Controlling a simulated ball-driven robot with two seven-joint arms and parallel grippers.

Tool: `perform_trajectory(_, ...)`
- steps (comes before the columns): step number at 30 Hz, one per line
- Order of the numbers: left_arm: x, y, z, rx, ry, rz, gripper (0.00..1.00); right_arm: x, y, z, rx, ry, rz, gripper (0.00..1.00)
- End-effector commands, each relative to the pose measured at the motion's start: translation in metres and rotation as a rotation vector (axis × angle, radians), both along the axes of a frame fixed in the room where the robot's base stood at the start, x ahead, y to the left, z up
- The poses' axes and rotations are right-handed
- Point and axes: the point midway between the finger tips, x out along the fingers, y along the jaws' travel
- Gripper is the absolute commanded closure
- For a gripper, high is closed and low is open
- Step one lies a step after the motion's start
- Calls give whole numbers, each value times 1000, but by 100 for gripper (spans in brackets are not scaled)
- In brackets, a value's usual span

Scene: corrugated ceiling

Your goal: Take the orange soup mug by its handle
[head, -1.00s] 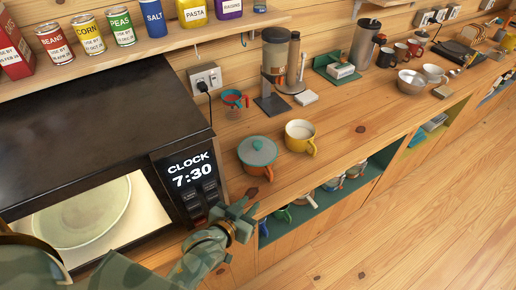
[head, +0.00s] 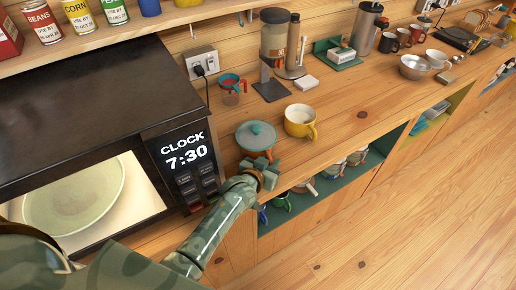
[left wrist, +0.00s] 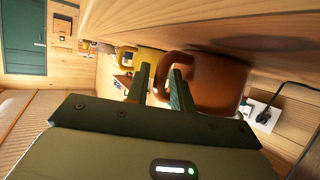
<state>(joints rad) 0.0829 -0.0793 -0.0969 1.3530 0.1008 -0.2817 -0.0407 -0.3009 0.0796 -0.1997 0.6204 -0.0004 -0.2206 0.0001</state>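The orange soup mug (head: 243,151) with a teal lid (head: 257,135) stands on the counter beside the microwave in the head view. Its orange body (left wrist: 218,82) and handle (left wrist: 165,62) fill the middle of the left wrist view, turned sideways. My left gripper (head: 266,163) is at the mug's near side, over the counter's front edge, and hides part of the mug. In the left wrist view my left gripper (left wrist: 160,78) has its fingers apart, with the handle between their tips. I cannot tell whether they touch it. My right gripper is not in view.
A yellow mug (head: 299,121) stands close to the right of the orange mug. The microwave (head: 184,150) is close on the left. A measuring cup (head: 231,86) and a coffee grinder (head: 275,45) stand behind. Mugs (head: 330,171) sit on the open shelf below.

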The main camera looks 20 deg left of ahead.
Motion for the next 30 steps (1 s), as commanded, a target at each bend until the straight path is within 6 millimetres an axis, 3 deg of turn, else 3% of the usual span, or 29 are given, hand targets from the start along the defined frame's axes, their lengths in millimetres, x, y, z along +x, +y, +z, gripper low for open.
perform_trajectory(8,4,0,-1,0,0,0,77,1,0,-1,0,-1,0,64)
perform_trajectory(10,4,-1,-1,0,0,0,96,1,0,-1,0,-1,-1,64)
perform_trajectory(11,4,-1,-1,0,0,0,100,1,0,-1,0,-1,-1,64)
perform_trajectory(23,5,0,1,0,-4,0,100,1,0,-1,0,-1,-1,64)
perform_trajectory(30,5,-1,14,-1,-6,0,100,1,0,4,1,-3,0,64)
